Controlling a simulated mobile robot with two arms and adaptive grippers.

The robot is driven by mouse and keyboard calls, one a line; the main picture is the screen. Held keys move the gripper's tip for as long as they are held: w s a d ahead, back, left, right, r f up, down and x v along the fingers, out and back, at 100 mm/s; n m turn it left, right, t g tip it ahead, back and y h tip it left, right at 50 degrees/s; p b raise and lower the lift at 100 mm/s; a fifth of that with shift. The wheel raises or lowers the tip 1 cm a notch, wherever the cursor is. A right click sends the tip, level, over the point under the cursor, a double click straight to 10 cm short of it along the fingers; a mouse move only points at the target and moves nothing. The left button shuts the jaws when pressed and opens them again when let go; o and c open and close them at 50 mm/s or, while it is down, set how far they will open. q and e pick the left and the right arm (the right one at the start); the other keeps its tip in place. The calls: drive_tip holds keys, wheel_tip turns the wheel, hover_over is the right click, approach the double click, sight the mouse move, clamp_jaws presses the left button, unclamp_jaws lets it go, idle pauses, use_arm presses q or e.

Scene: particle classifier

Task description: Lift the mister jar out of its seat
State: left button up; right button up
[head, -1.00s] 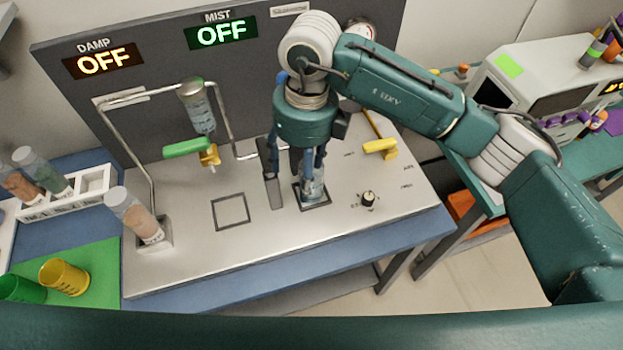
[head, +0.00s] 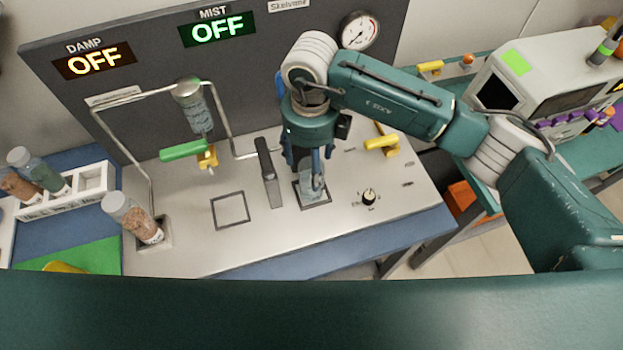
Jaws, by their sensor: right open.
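The mister jar (head: 309,192), a small clear bluish jar, stands in its square seat (head: 325,203) on the metal deck. My right gripper (head: 311,178) points down over it, with its fingers around the upper part of the jar. The gripper is open; whether a finger touches the jar cannot be told. The gripper body and fingers hide the jar's top. My left gripper is not in view.
A dark upright plate (head: 268,172) stands close left of the jar. A yellow-handled valve (head: 381,143) and black knob (head: 369,196) are to the right. A bent pipe with a green-handled valve (head: 184,151) and a tilted jar of brown grains (head: 133,217) are left.

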wheel_tip(320, 180, down, 2)
drive_tip(key=shift+w+d+f+p, duration=0.1)
drive_tip(key=shift+d+f+p, duration=0.05)
drive_tip(key=shift+p, duration=0.85)
wheel_tip(320, 180, down, 2)
drive_tip(key=shift+f, duration=0.2)
drive_tip(key=c, duration=1.2)
drive_tip(key=shift+c, duration=1.2)
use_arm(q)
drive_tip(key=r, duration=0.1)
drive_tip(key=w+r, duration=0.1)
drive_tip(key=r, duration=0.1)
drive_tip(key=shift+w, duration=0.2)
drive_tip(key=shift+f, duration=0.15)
use_arm(e)
drive_tip(key=shift+r, duration=0.15)
